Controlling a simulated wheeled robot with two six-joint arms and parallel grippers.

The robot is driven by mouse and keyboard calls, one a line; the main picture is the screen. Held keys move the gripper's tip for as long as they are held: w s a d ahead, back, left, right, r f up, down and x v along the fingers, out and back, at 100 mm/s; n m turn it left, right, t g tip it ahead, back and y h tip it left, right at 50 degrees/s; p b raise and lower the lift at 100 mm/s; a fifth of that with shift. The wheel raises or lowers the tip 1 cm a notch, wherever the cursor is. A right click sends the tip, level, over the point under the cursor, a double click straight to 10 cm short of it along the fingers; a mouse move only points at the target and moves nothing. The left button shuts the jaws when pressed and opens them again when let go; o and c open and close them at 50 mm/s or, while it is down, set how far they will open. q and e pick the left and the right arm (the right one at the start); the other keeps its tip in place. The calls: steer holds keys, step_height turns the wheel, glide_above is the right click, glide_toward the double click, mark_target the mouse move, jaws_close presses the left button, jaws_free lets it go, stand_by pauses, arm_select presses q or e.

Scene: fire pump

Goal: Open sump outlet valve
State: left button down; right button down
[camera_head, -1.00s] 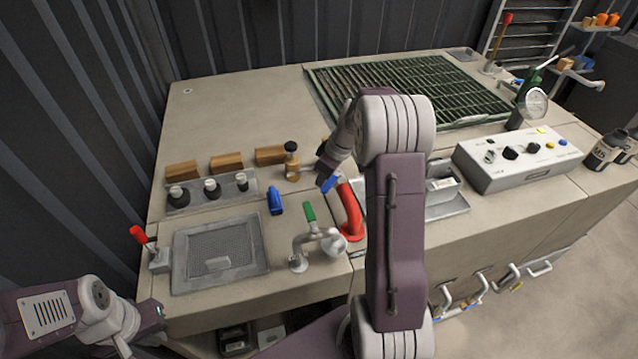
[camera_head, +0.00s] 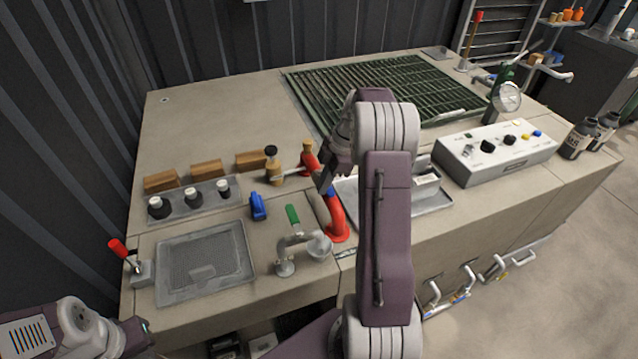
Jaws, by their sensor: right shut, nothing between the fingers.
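No label names the sump outlet valve. A red lever handle (camera_head: 312,163) with a pale stem and brass fittings (camera_head: 273,168) lies just left of my right gripper (camera_head: 325,183). My right gripper is shut and empty; it points down close beside this handle, and I cannot tell whether they touch. A red curved pipe (camera_head: 336,220) with a blue part at its top stands just below it.
A mesh-covered basin (camera_head: 205,262) and a red-knobbed lever (camera_head: 118,248) are at the front left. A green grating (camera_head: 385,90) and a control box (camera_head: 497,152) lie behind and right. The back left counter is clear.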

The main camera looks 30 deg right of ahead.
arm_select(q)
steer(key=shift+a+r, duration=0.1)
arm_select(e)
steer(key=shift+s+d, duration=0.1)
steer(key=shift+d, duration=0.1)
stand_by(0.4)
steer(key=shift+a, duration=0.1)
